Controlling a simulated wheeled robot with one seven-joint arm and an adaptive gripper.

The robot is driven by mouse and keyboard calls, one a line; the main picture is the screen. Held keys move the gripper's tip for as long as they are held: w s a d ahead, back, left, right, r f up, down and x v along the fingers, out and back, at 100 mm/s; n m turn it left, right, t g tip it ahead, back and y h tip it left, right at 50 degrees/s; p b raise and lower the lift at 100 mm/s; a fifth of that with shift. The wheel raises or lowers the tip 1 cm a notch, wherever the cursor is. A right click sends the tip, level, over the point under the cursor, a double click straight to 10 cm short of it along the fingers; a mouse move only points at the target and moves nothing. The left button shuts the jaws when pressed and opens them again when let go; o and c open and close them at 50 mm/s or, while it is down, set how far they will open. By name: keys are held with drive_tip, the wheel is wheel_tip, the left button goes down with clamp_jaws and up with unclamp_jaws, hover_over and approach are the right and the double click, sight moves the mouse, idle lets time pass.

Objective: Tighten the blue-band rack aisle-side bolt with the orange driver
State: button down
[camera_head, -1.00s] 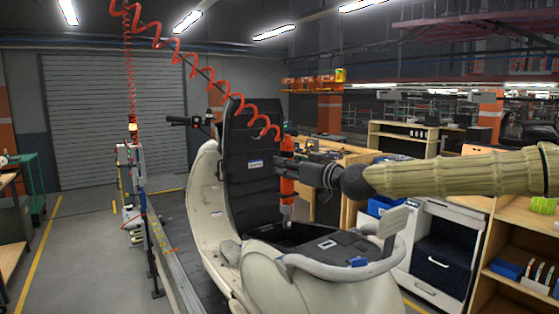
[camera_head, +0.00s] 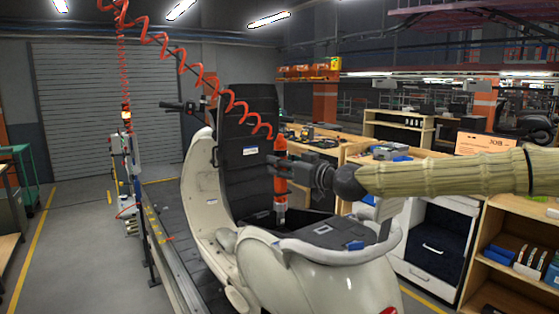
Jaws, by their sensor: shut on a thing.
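The orange driver (camera_head: 281,172) hangs upright in my gripper (camera_head: 287,171), below a red coiled hose. My gripper is shut around its body, reaching in from the right. The driver's grey lower end (camera_head: 281,210) is over the dark open bay of the cream scooter body (camera_head: 320,262). I cannot tell whether its tip touches anything. The blue-band rack and its aisle-side bolt cannot be made out; a small blue piece (camera_head: 354,245) shows on the dark part at the scooter's seat opening.
The scooter stands on the slat conveyor (camera_head: 176,222), its raised black seat panel (camera_head: 248,135) just behind the driver. Wooden benches and a white drawer cabinet (camera_head: 431,250) stand to the right. The red coiled hose (camera_head: 205,85) crosses overhead. The floor at left is clear.

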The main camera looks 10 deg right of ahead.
sight(285, 190)
drive_tip(key=shift+d+f+b, duration=0.1)
drive_tip(key=shift+f+b, duration=1.2)
drive_tip(key=shift+f, duration=0.9)
drive_tip(key=shift+b, duration=0.35)
drive_tip(key=shift+f+b, duration=1.15)
idle(1.2)
drive_tip(key=shift+f+b, duration=0.2)
drive_tip(key=shift+b, duration=0.5)
idle(0.6)
